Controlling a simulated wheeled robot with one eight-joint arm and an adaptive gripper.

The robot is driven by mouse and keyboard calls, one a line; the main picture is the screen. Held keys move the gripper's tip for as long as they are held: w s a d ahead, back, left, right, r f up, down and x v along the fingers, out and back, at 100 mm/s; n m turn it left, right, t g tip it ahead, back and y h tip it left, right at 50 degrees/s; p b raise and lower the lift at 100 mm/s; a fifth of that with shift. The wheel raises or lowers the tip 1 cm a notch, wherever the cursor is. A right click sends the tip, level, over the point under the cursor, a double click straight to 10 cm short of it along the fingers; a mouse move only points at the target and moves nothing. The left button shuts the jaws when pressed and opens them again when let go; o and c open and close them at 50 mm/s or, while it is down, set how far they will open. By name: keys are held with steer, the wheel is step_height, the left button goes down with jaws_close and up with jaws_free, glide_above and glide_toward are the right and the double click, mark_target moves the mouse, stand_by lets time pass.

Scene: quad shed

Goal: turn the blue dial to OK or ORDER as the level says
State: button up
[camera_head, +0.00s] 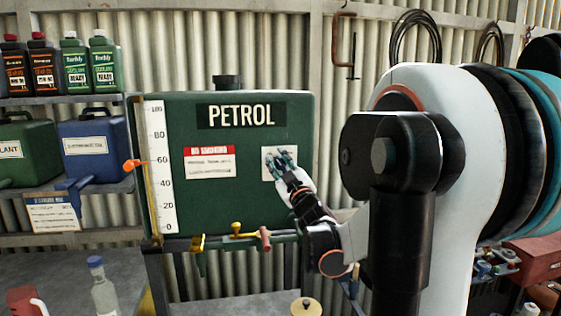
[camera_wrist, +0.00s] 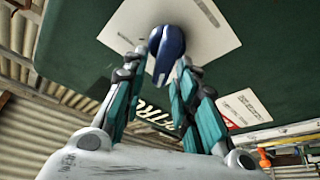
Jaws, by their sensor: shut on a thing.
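The green petrol tank (camera_head: 240,215) has a white level scale (camera_head: 162,130) from 0 to 100 on its left edge. An orange pointer (camera_head: 135,164) stands near the 60 mark. My gripper (camera_head: 281,160) is at a white plate (camera_head: 268,174) on the tank's right side. In the wrist view, my gripper (camera_wrist: 163,62) is shut on the blue dial (camera_wrist: 168,45), one finger on each side of its grip. The dial sits on the white plate (camera_wrist: 120,22). I cannot read OK or ORDER on the plate. The dial is hidden by my fingers in the head view.
Brass taps (camera_head: 237,231) stick out below the tank. A clear bottle (camera_head: 103,290) stands on the bench at front left. Shelves at left hold bottles, a green can (camera_head: 28,148) and a blue can (camera_head: 93,152). Coiled hoses hang on the corrugated wall.

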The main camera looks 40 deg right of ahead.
steer(key=shift+a+f+n+y+p, duration=0.15)
steer(key=shift+n+y, duration=0.15)
steer(key=shift+n, duration=0.5)
steer(key=shift+n+y+p, duration=0.15)
steer(key=shift+n+y, duration=0.15)
steer(key=shift+n, duration=0.5)
steer(key=o, duration=0.7)
steer(key=shift+w, duration=0.1)
steer(key=v, duration=1.2)
